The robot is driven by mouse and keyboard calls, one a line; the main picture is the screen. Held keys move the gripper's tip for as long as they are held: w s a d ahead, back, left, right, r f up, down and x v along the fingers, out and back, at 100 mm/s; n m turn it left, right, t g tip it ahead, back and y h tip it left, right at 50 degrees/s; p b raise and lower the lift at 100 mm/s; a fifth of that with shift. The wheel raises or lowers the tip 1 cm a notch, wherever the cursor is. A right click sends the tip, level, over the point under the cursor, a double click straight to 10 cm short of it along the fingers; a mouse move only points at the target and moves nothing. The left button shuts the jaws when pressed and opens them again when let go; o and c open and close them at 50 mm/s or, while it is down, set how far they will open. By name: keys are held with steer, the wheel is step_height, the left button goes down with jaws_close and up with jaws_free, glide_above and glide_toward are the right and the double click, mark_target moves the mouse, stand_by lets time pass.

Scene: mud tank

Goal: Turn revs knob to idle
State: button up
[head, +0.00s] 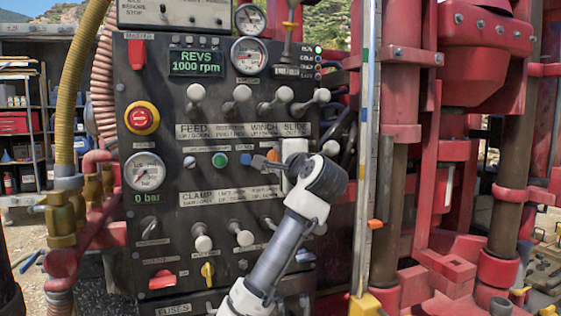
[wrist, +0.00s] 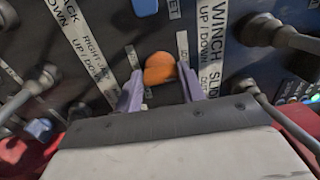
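The dark control panel (head: 165,200) fills the left half of the head view. Its green display (head: 196,62) reads REVS 1000 rpm. An orange knob (wrist: 160,68) sits between my gripper's two purple fingers in the wrist view; only a bit of it (head: 272,155) shows in the head view. My gripper (wrist: 159,84) is open around this knob, with a finger on each side; I cannot tell whether they touch it. In the head view my gripper (head: 268,161) is at the panel's right side. I cannot read which label belongs to the orange knob.
Green (head: 219,159) and blue (head: 246,159) knobs lie left of my gripper. White-balled levers (head: 242,94) project above it, and more (head: 242,235) below. A red emergency button (head: 142,118) is at the panel's left. Red machinery and a pole (head: 367,150) stand right.

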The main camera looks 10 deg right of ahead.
steer(key=o, duration=0.4)
steer(key=s+d+b, duration=0.2)
steer(key=s+b, duration=0.3)
steer(key=s, duration=0.8)
steer(key=shift+s, duration=0.35)
